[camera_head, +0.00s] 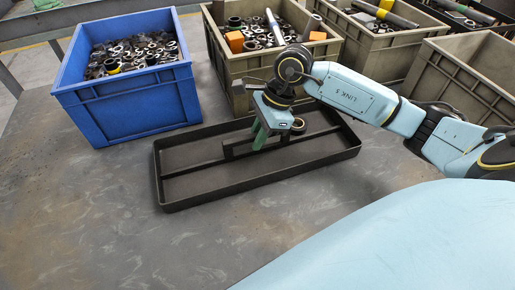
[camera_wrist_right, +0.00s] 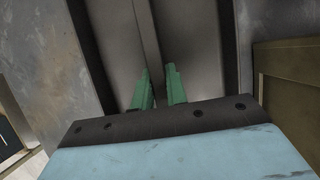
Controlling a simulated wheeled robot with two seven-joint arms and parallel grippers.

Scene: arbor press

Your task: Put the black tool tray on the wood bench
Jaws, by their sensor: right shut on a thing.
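The black tool tray (camera_head: 262,181) is a long, shallow, dark tray with a raised handle along its middle. In the right wrist view the green fingers (camera_wrist_right: 159,82) stand on either side of the handle bar (camera_wrist_right: 146,28), with the tray floor (camera_wrist_right: 195,45) beneath. My left gripper is not in view. I see no wood bench that I can identify.
A blue crate (camera_head: 135,110) of metal parts stands behind the tray at the left. A tan crate (camera_head: 226,72) of parts stands close behind the tray, with more tan crates (camera_head: 465,85) to the right. The grey table (camera_head: 110,205) is clear at front left.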

